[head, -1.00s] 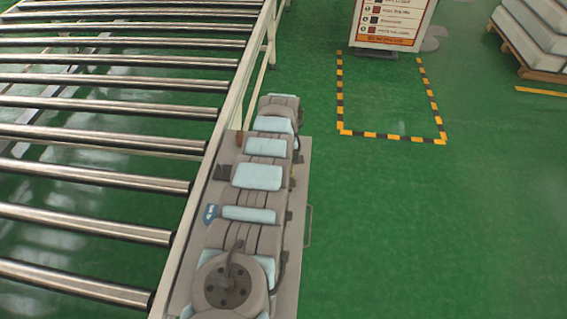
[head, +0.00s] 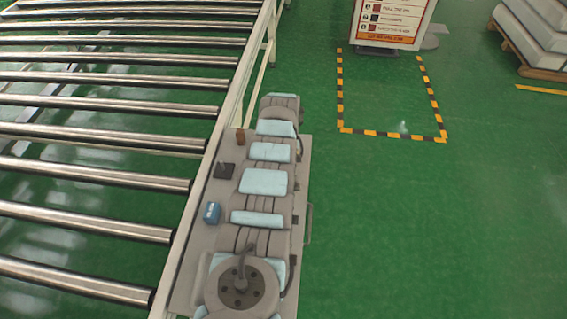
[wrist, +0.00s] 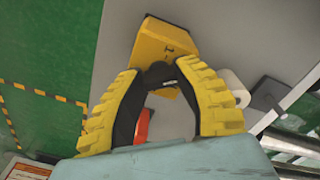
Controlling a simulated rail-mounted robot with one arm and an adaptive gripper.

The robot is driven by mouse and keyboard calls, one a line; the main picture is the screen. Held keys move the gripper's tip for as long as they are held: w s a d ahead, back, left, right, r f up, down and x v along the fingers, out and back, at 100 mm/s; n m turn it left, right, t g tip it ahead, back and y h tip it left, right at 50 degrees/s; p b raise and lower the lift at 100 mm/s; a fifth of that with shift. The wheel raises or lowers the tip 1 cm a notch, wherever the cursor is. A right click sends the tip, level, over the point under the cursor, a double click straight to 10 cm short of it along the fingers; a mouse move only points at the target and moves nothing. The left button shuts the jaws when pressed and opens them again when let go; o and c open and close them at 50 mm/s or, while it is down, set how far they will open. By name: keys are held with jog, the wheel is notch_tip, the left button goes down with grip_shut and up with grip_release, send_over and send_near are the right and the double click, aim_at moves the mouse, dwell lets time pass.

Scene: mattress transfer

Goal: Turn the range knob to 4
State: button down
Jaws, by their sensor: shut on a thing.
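In the wrist view, my gripper (wrist: 160,85) has its two yellow ribbed fingers closed in around a small dark piece (wrist: 159,74), which looks like the range knob. This piece is at the near end of a yellow box (wrist: 165,48) with a dark mark on top. The fingertips cover most of the knob, so its pointer and any numbers cannot be read. In the head view, my own arm hides the gripper and the knob.
The grey panel (head: 200,240) runs beside the roller conveyor (head: 100,175). A blue piece (head: 212,212), a black piece (head: 224,170) and a brown piece (head: 240,137) stand on it. A red part (wrist: 142,125) shows between my fingers.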

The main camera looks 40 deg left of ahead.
jog(key=m, duration=0.6)
jog(key=shift+f+m, duration=0.15)
jog(key=shift+m, duration=0.25)
jog(key=m, duration=0.6)
jog(key=shift+b, duration=0.3)
jog(key=m, duration=0.6)
jog(key=shift+m, duration=0.4)
jog(key=m, duration=0.5)
jog(key=shift+m, duration=0.4)
jog(key=c, duration=0.7)
grip_release()
jog(key=shift+d, duration=0.1)
jog(key=shift+r, duration=0.2)
